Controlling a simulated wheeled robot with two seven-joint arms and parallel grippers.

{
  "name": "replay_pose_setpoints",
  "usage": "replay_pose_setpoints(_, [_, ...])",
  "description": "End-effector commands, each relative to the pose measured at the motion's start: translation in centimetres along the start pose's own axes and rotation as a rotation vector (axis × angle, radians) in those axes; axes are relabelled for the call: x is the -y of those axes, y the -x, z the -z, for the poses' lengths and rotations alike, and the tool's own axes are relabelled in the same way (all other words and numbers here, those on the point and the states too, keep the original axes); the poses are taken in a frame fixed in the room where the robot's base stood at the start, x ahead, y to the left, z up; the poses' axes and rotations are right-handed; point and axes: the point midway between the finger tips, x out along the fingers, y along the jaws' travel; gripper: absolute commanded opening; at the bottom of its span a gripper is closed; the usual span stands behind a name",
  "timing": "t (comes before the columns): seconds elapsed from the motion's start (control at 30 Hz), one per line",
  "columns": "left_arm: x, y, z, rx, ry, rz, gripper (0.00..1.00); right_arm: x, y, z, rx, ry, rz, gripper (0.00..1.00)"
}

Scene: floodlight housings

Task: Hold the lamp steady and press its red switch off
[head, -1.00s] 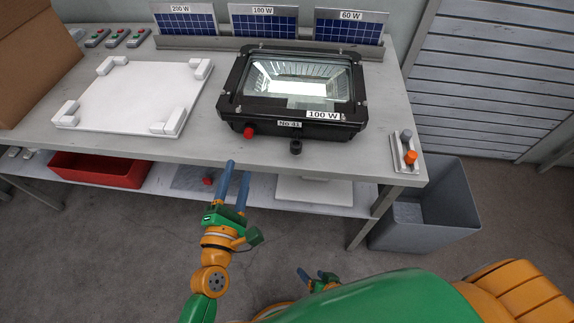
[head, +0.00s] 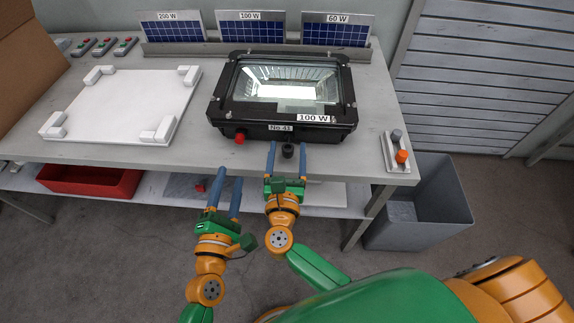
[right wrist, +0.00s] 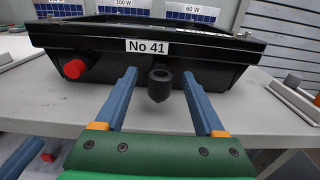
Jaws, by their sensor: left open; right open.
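The black floodlight lamp (head: 283,97) lies on the table with its glass lit, labelled "100 W" and "No 41". Its red switch (head: 240,138) sticks out of the front side, left of the label; it also shows in the right wrist view (right wrist: 74,68). A black cable gland (right wrist: 160,84) sticks out of the same side. My right gripper (head: 287,146) is open in front of the lamp, its blue fingers either side of the gland, apart from it in the right wrist view. My left gripper (head: 228,175) is open and empty, below the table's front edge, left of my right gripper.
A white plate with corner blocks (head: 120,105) lies left of the lamp. Solar panels (head: 250,28) stand in a rack behind. A small holder with grey and orange knobs (head: 397,150) sits at the right edge. A grey bin (head: 420,215) stands on the floor; a red tray (head: 90,180) is below.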

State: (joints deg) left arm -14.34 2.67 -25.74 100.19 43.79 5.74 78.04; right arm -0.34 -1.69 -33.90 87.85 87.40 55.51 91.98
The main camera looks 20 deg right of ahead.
Motion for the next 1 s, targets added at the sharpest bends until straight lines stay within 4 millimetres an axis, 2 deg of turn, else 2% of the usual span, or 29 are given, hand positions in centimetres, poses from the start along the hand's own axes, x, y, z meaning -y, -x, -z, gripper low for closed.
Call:
replay_pose_setpoints(0.13, [0.0, 0.0, 0.0, 0.0, 0.0, 0.0, 0.5, 0.0, -1.6, 0.0, 0.0, 0.002, 0.001, 0.71])
replay_pose_setpoints(0.37, [0.0, 0.0, 0.0, 0.0, 0.0, 0.0, 0.5, 0.1, -1.8, 0.0, 0.0, 0.003, 0.002, 0.71])
replay_pose_setpoints(0.4, [0.0, 0.0, 0.0, 0.0, 0.0, 0.0, 0.5, 0.1, -1.8, 0.0, 0.0, 0.003, 0.002, 0.69])
replay_pose_setpoints(0.6, [0.0, 0.0, 0.0, 0.0, 0.0, 0.0, 0.5, 0.1, -1.8, 0.0, 0.0, 0.003, 0.002, 0.15])
replay_pose_setpoints(0.67, [0.0, 0.0, 0.0, 0.0, 0.0, 0.0, 0.5, 0.1, -1.8, 0.1, 0.0, 0.003, 0.002, 0.0])
replay_pose_setpoints(1.0, [0.0, 0.0, 0.0, 0.0, 0.0, 0.0, 0.5, 0.1, -1.8, 0.1, 0.0, 0.004, 0.002, 0.0])
